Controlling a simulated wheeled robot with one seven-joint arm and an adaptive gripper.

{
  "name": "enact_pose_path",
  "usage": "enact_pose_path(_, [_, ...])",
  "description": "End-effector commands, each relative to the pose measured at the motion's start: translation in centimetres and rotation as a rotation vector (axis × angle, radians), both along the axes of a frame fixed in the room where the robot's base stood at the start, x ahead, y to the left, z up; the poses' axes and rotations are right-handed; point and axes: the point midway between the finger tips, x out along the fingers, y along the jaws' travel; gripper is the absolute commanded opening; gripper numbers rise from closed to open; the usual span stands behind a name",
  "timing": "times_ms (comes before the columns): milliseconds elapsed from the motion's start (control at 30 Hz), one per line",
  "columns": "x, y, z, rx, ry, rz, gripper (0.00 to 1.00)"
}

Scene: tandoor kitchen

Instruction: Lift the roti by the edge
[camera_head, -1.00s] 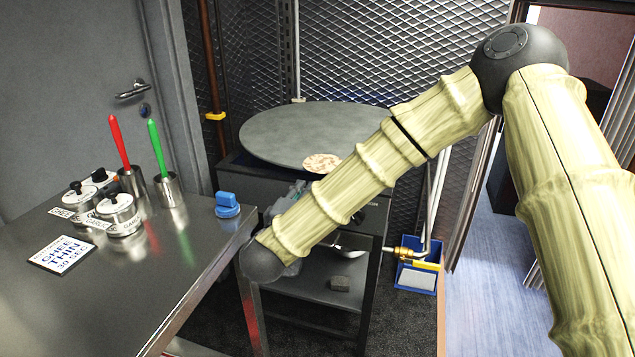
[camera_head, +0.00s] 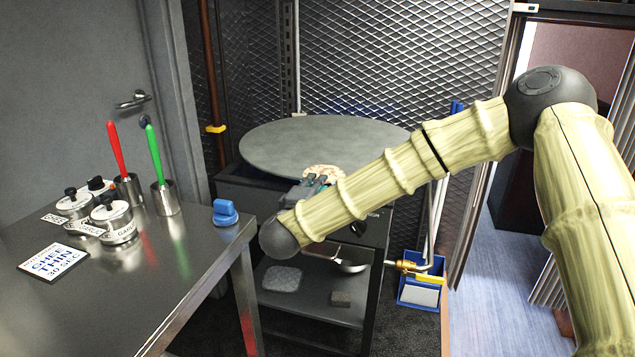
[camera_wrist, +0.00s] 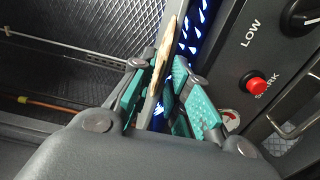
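The round grey griddle plate (camera_head: 270,145) stands on a dark stove. The roti (camera_head: 325,170), pale with brown spots, lies at its near edge in the head view, partly hidden by my gripper. My gripper (camera_head: 313,183) is at the roti's near edge. In the wrist view the roti (camera_wrist: 165,58) shows edge-on as a thin tan strip between the teal-padded fingers of my gripper (camera_wrist: 162,85). A dark gap shows between the roti and the right finger, so the fingers look open around its edge. Contact with the left finger is unclear.
Blue flames (camera_wrist: 186,42) show close to the right finger. A stove panel with a red button (camera_wrist: 256,86) and a knob lies to the right. In the head view, a steel counter (camera_head: 190,255) with a blue object (camera_head: 225,212) stands at the left.

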Motion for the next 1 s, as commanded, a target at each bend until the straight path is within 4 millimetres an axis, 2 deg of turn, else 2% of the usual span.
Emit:
enact_pose_path(200, [0.84, -0.35, 0.0, -0.001, 0.0, -0.001, 0.17])
enact_pose_path(500, [0.93, -0.38, -0.06, 0.0, 0.0, 0.0, 0.17])
enact_pose_path(700, [0.92, -0.36, -0.06, 0.0, 0.0, 0.0, 0.0])
enact_pose_path(1000, [0.92, -0.34, 0.48, 0.0, -0.001, 0.0, 0.0])
